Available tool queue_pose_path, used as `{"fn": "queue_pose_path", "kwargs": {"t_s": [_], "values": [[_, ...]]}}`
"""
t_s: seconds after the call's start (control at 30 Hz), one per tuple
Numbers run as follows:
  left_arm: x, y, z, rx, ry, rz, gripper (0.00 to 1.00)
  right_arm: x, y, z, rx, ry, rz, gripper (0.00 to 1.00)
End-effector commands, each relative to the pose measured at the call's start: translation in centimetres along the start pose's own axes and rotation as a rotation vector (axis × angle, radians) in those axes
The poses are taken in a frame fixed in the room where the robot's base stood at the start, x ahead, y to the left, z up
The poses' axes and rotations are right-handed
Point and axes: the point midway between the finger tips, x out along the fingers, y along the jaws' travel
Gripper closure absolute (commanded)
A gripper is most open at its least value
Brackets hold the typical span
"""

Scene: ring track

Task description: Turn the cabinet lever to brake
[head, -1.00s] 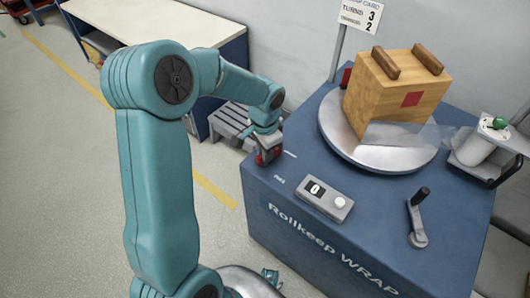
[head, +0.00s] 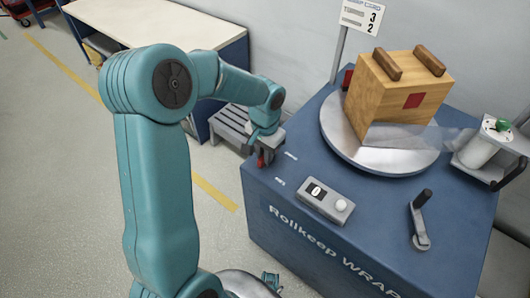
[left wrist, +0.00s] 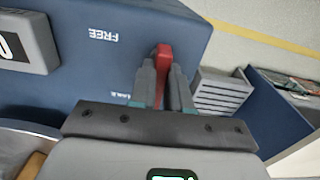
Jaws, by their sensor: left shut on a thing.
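A red lever (head: 261,160) is at the left edge of the blue wrapping cabinet (head: 330,235). My left gripper (head: 264,147) is shut on it; the fingers hide part of the lever in the head view. In the left wrist view the red lever (left wrist: 164,52) shows between the two grey fingers of the gripper (left wrist: 162,72). The FREE label (left wrist: 104,34) is on the cabinet top, left of the lever. A second label (left wrist: 119,95) lies nearer the fingers, small and partly unreadable. My right gripper is not in view.
A turntable (head: 385,158) on the cabinet bears a wooden box (head: 395,100) with film drawn to a roll (head: 485,145). A counter box (head: 325,198) and a crank (head: 419,220) are at the front. A grey slatted stool (head: 228,125) and a workbench (head: 165,25) stand behind my left arm.

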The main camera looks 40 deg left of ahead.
Motion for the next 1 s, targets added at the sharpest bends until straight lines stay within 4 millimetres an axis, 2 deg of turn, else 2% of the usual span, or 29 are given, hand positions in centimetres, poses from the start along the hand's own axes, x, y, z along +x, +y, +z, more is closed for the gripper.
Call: {"fn": "queue_pose_path", "kwargs": {"t_s": [0.17, 0.2, 0.23, 0.27, 0.53, 0.67, 0.77, 1.0], "values": [[-0.1, -0.1, 0.0, -0.004, 0.001, 0.0, 1.0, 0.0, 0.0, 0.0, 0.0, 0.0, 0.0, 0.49], [-0.1, -0.1, 0.0, -0.004, 0.001, 0.0, 0.7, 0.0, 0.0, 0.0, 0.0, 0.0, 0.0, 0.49], [-0.1, -0.1, 0.0, -0.004, 0.001, 0.0, 0.6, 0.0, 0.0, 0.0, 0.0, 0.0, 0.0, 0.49], [-0.1, -0.1, 0.0, -0.004, 0.001, 0.0, 0.57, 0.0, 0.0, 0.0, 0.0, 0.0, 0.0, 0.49], [-0.1, 0.0, 0.0, -0.002, 0.001, 0.0, 0.57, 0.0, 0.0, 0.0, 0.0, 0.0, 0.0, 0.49], [-1.3, 0.0, -0.1, -0.001, 0.003, -0.001, 0.57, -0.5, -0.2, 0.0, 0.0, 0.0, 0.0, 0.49], [-3.4, -0.1, -0.1, -0.001, 0.006, -0.001, 0.57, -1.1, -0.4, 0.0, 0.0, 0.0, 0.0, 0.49], [-9.9, 0.0, -0.1, -0.002, 0.006, 0.0, 0.57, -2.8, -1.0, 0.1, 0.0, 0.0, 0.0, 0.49]]}}
